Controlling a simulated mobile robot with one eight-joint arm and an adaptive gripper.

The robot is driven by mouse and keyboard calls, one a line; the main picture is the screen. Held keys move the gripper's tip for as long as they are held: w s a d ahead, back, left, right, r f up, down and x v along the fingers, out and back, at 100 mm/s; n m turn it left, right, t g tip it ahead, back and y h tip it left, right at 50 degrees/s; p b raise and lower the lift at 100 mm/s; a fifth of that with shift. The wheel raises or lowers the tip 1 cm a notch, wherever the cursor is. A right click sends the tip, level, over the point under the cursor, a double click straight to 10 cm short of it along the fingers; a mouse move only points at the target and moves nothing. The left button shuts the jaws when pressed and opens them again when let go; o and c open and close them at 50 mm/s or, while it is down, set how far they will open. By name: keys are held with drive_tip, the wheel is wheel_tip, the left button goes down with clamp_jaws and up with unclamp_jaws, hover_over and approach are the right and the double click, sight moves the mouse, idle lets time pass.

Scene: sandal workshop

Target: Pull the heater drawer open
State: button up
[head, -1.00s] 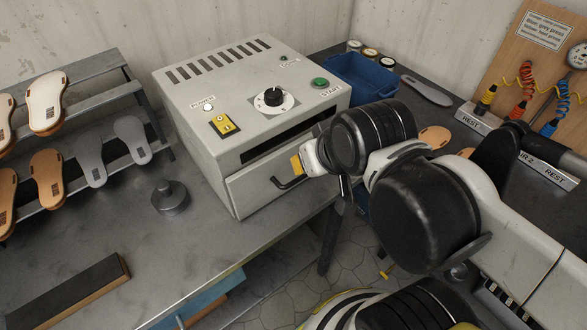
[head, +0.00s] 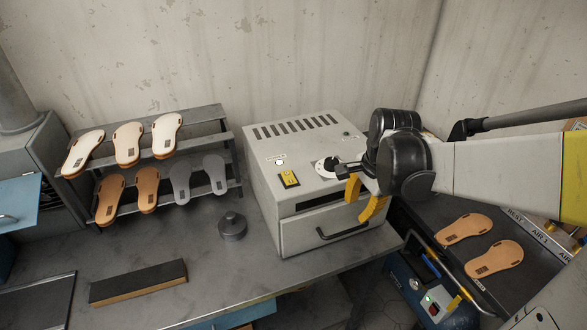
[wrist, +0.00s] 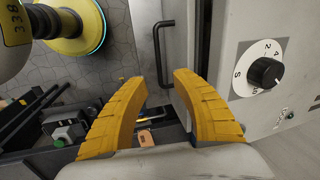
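The heater (head: 262,190) is a pale grey metal box on the bench. Its drawer front (head: 300,236) is close to the body, with a dark slot above it. The black bar handle (head: 343,231) is on that front and is clear of my fingers. My gripper (head: 363,199) is open and empty, with yellow fingers in front of the heater's right part, above and right of the handle. In the wrist view, the gap between my fingers (wrist: 160,78) is empty, and the handle (wrist: 161,50) shows beyond the tips. My wrist partly hides the heater's right side.
A rack (head: 228,136) of sandal soles and a grey round weight (head: 232,227) stand left of the heater. A dark block (head: 138,282) lies on the bench's front. Tan soles (head: 494,258) lie on the right-hand surface. The heater has a dial (wrist: 264,72).

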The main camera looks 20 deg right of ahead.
sight(349, 230)
drive_tip(key=shift+m, duration=0.5)
drive_tip(key=b+x, duration=0.3)
drive_tip(key=x, duration=0.8)
drive_tip(key=shift+d+f, duration=0.15)
drive_tip(key=shift+c, duration=0.5)
drive_tip(key=shift+s, duration=0.1)
clamp_jaws()
